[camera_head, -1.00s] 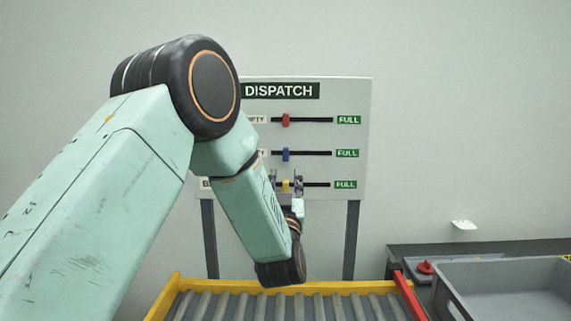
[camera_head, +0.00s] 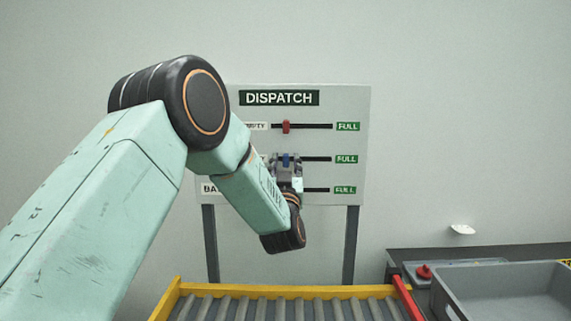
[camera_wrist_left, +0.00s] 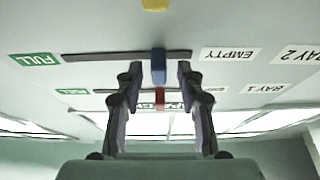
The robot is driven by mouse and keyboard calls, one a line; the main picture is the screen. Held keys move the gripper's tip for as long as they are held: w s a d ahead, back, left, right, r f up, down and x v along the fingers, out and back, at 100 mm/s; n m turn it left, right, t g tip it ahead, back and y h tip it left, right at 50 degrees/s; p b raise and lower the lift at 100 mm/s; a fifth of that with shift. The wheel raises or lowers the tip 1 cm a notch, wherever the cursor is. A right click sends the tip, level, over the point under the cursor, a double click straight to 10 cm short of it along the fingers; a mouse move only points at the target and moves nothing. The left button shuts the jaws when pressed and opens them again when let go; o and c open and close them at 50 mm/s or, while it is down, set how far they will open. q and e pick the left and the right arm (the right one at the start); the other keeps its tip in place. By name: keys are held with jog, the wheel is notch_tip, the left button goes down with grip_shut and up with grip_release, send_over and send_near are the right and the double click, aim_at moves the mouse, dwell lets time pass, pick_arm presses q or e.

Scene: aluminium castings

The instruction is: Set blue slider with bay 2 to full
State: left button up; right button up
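The blue slider (camera_head: 285,159) sits on the middle slot of the dispatch board (camera_head: 230,105), nearer the EMPTY end than the green FULL label (camera_head: 347,159). The left wrist view, upside down, shows the blue slider (camera_wrist_left: 158,66) on the row with the BAY 2 label (camera_wrist_left: 298,54). My left gripper (camera_head: 285,161) is open in front of it. In the left wrist view its fingertips (camera_wrist_left: 158,74) stand on either side of the slider, with gaps visible. My right gripper is not in view.
A red slider (camera_head: 286,127) is on the row above. A yellow slider (camera_wrist_left: 155,4) is on the row below, mostly hidden by my gripper in the head view. A yellow-edged roller conveyor (camera_head: 280,291) lies in front. A grey crate (camera_head: 500,280) stands right.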

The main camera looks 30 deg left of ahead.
pick_arm(q)
jog(key=shift+w+a+f, duration=0.1)
jog(key=shift+w+f, duration=0.05)
jog(key=shift+w, duration=0.05)
jog(key=shift+c, duration=1.4)
jog(key=shift+s, duration=0.15)
grip_shut()
jog(key=shift+r, duration=0.2)
